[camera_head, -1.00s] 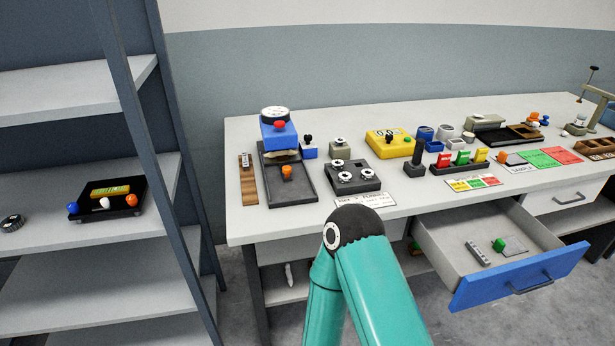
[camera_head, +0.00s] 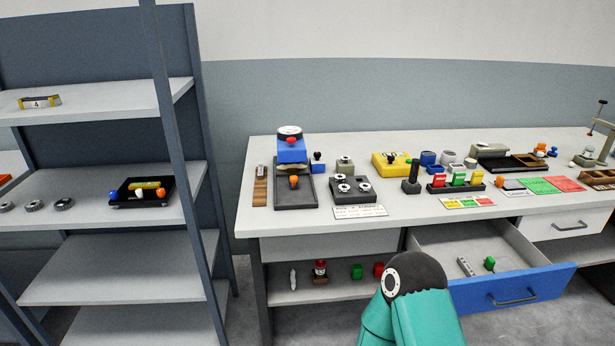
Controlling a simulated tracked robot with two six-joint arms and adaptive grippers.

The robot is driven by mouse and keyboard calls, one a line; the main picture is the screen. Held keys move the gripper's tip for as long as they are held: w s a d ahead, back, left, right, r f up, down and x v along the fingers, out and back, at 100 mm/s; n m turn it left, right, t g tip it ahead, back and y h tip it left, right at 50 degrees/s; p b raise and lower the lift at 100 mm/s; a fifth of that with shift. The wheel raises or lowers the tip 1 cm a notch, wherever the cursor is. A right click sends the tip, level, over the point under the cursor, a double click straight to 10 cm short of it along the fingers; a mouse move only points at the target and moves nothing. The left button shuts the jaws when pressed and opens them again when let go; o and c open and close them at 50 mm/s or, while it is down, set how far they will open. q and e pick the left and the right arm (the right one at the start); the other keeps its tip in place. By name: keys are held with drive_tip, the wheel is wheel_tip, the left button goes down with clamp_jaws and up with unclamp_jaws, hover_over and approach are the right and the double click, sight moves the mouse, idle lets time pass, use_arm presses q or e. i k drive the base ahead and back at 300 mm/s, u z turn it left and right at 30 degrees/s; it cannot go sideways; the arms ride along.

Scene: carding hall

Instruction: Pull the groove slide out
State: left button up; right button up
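I cannot tell for sure which part is the groove slide. A dark tray-like device (camera_head: 308,191) on the bench carries an orange knob (camera_head: 294,181), with a blue block (camera_head: 291,150) topped by a round dial at its back. A black box (camera_head: 128,199) on the shelf rack has a blue, a white and an orange knob (camera_head: 158,194) along its front. Neither gripper is in view. Only a teal link of one of my arms shows at the bottom, in front of the bench.
The bench (camera_head: 262,222) holds several more devices. A blue-fronted drawer (camera_head: 515,291) stands open, with small parts inside. The shelf rack (camera_head: 90,212) stands left of the bench, with several dark rings (camera_head: 64,203) on one shelf. Small items lie on the bench's lower shelf (camera_head: 340,286).

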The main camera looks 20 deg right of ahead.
sight(293, 173)
drive_tip(key=z, duration=0.1)
drive_tip(key=i, duration=1)
drive_tip(key=u, duration=0.05)
